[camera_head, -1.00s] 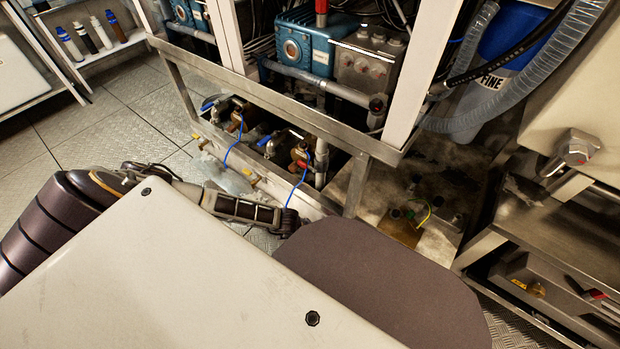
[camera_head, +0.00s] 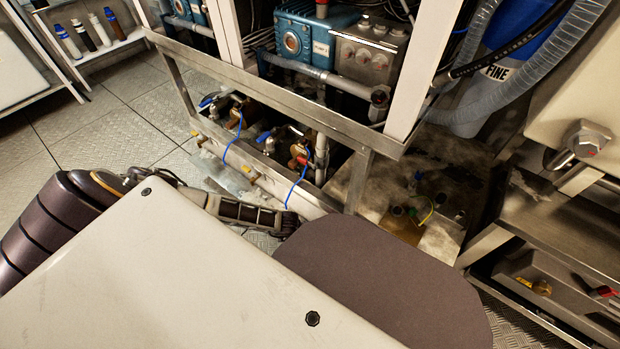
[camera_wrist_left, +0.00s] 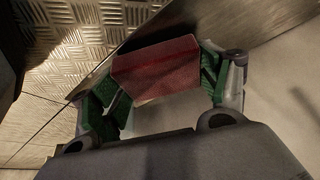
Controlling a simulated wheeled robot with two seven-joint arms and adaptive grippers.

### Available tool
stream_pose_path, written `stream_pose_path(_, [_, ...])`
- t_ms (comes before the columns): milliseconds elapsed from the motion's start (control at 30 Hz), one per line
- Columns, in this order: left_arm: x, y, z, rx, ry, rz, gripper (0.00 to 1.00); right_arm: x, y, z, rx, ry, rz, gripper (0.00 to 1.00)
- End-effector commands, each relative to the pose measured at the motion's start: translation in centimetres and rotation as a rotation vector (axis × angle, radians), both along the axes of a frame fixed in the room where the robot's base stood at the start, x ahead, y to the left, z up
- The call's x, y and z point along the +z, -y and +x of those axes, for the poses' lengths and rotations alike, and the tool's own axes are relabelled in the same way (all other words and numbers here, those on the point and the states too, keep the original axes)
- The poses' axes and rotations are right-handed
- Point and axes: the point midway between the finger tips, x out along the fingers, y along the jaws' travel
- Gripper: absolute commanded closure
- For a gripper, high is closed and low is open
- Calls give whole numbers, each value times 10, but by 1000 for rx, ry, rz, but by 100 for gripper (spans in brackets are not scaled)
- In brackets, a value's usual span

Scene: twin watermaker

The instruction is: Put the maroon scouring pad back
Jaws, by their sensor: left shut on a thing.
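The maroon scouring pad (camera_wrist_left: 157,70) is a reddish block in the left wrist view. My left gripper (camera_wrist_left: 163,88) is shut on it, with green-padded fingers at its left and right sides. Ribbed metal flooring and a pale surface show around the pad. In the head view my left arm reaches in from the left, low in front of the frame; its gripper and the pad are hidden there. My right gripper is in neither view.
A metal frame (camera_head: 270,97) holds a blue pump (camera_head: 318,38), with valves and blue hoses below. A shelf with several bottles (camera_head: 98,30) stands at the upper left. A steel bench (camera_head: 565,215) is at the right. Tread-plate floor (camera_head: 110,135) is open at the left.

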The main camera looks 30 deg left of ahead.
Motion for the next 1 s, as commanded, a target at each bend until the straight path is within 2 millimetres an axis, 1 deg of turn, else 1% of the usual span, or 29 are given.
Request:
stream_pose_path(33, [-4, 0, 0, 0, 0, 0, 44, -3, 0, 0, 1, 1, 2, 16])
stream_pose_path(100, [-6, 0, 0, 0, 0, 0, 44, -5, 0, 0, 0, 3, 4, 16])
stream_pose_path(433, [-6, 0, 0, 0, 0, 0, 44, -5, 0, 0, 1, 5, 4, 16])
stream_pose_path(600, [-10, 0, 0, 0, 0, 0, 44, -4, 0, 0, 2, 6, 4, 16])
stream_pose_path(633, [-9, 0, 0, 0, 0, 0, 21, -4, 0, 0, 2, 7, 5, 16])
stream_pose_path(767, [-9, 0, 0, 0, 0, 0, 4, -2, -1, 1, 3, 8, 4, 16])
stream_pose_path(1000, [-9, 0, 0, 0, 0, 0, 3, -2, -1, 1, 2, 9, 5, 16])
